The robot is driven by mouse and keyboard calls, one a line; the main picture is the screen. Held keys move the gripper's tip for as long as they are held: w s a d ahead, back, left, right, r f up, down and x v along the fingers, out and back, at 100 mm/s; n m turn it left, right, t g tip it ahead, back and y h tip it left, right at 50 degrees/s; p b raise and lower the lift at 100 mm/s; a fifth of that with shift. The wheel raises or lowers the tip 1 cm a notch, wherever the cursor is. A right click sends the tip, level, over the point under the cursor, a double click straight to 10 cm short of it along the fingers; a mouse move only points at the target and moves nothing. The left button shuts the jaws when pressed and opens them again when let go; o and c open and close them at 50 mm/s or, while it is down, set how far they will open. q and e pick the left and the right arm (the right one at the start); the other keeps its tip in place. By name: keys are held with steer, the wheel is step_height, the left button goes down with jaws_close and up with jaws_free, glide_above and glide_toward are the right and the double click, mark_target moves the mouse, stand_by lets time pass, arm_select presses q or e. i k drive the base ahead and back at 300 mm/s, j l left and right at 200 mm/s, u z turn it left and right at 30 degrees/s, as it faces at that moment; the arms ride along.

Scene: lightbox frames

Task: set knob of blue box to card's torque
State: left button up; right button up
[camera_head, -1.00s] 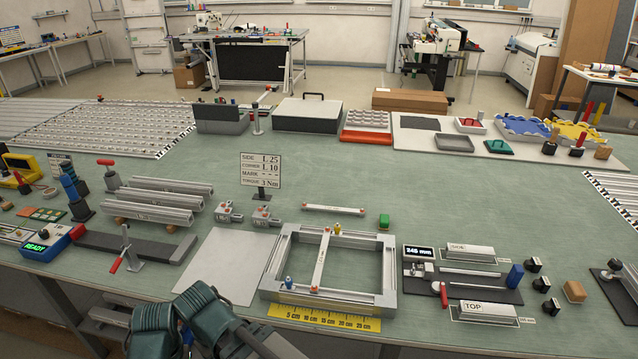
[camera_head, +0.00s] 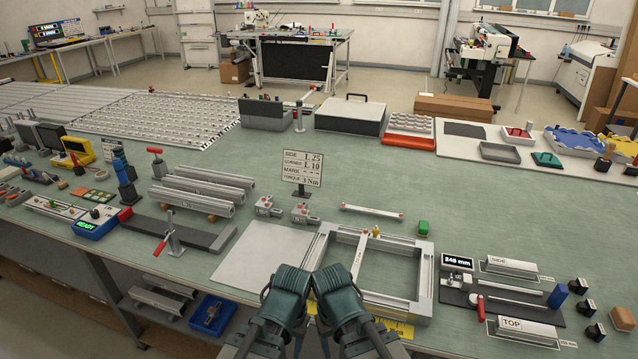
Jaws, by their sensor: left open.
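The blue box (camera_head: 88,231) stands at the left of the bench with a green lit display reading READY. A small dark knob (camera_head: 95,213) seems to sit on its top; its setting is too small to read. The card (camera_head: 302,168) stands upright at the middle of the bench and reads SIDE L 25, CORNER L 10, MARK with dashes, TORQUE 3 Nm. My left gripper (camera_head: 314,282) is open and empty at the front middle, over the near-left part of the metal frame, well right of the blue box.
A dark grey bar (camera_head: 178,232) and a red-handled clamp (camera_head: 172,240) lie between the box and a pale sheet (camera_head: 258,252). A dark blue upright tool (camera_head: 125,180) stands behind the box. Grey rails (camera_head: 200,190) lie behind. The metal frame (camera_head: 424,285) is at the front middle.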

mark_target(94, 213)
steer(key=u, duration=1.35)
